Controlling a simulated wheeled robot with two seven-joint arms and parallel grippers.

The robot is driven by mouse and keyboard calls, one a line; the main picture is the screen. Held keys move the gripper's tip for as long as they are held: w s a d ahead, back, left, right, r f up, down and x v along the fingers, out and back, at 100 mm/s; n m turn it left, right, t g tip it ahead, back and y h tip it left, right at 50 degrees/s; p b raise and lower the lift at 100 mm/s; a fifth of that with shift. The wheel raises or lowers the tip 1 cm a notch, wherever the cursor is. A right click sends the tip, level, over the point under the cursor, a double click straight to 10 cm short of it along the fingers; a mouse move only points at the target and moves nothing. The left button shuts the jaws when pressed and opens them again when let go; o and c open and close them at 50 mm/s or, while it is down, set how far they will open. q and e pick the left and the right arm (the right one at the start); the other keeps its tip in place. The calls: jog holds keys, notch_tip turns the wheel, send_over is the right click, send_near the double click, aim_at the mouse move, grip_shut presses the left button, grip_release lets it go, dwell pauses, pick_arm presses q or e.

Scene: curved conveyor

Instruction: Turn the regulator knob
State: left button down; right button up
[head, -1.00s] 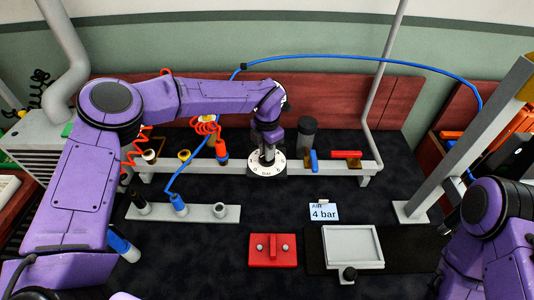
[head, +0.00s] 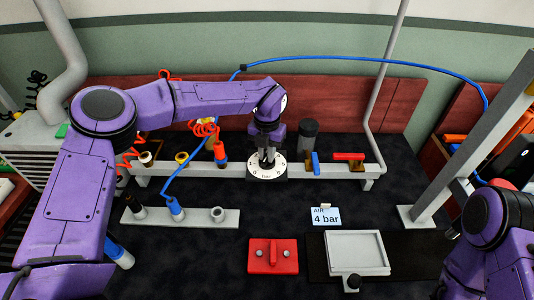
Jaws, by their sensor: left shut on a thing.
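The regulator knob sits at the centre of a round white dial (head: 267,171) marked "bar", on a dark base at the middle of the grey rail. My left arm reaches in from the left, and my left gripper (head: 267,158) points down at the dial's centre, shut on the knob. The fingers hide most of the knob, so its angle is not readable. A card (head: 326,216) reading "AIR 4 bar" stands on the dark table, right of and nearer than the dial. My right arm is at the right edge; its gripper is not visible.
A blue-handled valve (head: 315,162) and a red-handled lever (head: 348,156) are right of the dial, with a dark cylinder (head: 308,133) behind. A red block (head: 273,256) and a pale tray (head: 356,252) lie in front. A blue hose (head: 370,63) arches overhead.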

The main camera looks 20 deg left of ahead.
pick_arm(q)
jog(key=shift+w+r, duration=0.1)
jog(key=shift+r, duration=0.05)
jog(key=c, duration=1.1)
grip_release()
notch_tip(320, 180, up, 10)
jog(key=shift+r+b, duration=0.2)
jog(key=shift+b, duration=0.45)
